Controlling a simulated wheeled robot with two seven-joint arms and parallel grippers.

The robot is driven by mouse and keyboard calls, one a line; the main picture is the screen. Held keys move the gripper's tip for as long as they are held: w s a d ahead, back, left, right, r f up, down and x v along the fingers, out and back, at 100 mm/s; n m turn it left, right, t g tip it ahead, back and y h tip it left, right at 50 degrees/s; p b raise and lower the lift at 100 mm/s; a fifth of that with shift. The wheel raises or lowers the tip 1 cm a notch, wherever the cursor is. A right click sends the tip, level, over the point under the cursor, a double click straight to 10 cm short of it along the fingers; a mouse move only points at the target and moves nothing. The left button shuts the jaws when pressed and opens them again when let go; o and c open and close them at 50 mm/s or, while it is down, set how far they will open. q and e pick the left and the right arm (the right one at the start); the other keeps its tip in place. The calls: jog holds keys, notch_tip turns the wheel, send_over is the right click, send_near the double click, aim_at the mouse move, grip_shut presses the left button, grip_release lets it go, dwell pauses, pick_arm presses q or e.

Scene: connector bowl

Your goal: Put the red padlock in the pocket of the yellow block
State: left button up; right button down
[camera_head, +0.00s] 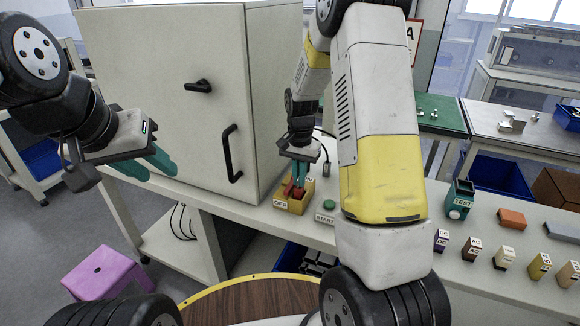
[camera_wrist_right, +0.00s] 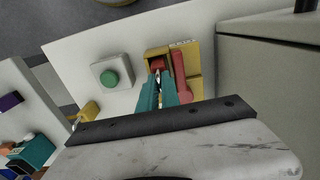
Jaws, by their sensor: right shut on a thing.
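The yellow block (camera_head: 281,201) sits on the bench in front of the big cabinet and bears an OFF label. In the right wrist view the yellow block (camera_wrist_right: 195,87) shows a pocket side and a red lever (camera_wrist_right: 179,72) beside it. My right gripper (camera_wrist_right: 157,86) points down at the block and is shut on the grey shackle of the red padlock (camera_wrist_right: 157,64). The padlock's red body is at the pocket; how deep it sits is hidden. My right gripper (camera_head: 298,183) covers much of this in the head view.
A green START button (camera_head: 329,205) stands close to the block's right. The cabinet (camera_head: 170,80) with black handles rises behind and left. A teal TEST device (camera_head: 460,199) and several small labelled blocks stand further right. A pink stool (camera_head: 101,272) is on the floor.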

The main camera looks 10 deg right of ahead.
jog(key=c, duration=1.6)
grip_release()
jog(key=shift+f, duration=0.1)
jog(key=shift+o, duration=0.2)
notch_tip(320, 180, up, 12)
jog(key=s+r+n+t+y, duration=0.2)
jog(key=s+r+n+t, duration=0.15)
jog(key=s+r, duration=0.8)
jog(key=s+a+r+n+t, duration=0.1)
jog(key=s+n, duration=0.3)
jog(key=s, duration=0.8)
jog(key=shift+s+a+r+t, duration=0.15)
jog(key=shift+s+a+t, duration=0.25)
jog(key=shift+a+t, duration=0.35)
jog(key=shift+d, duration=0.15)
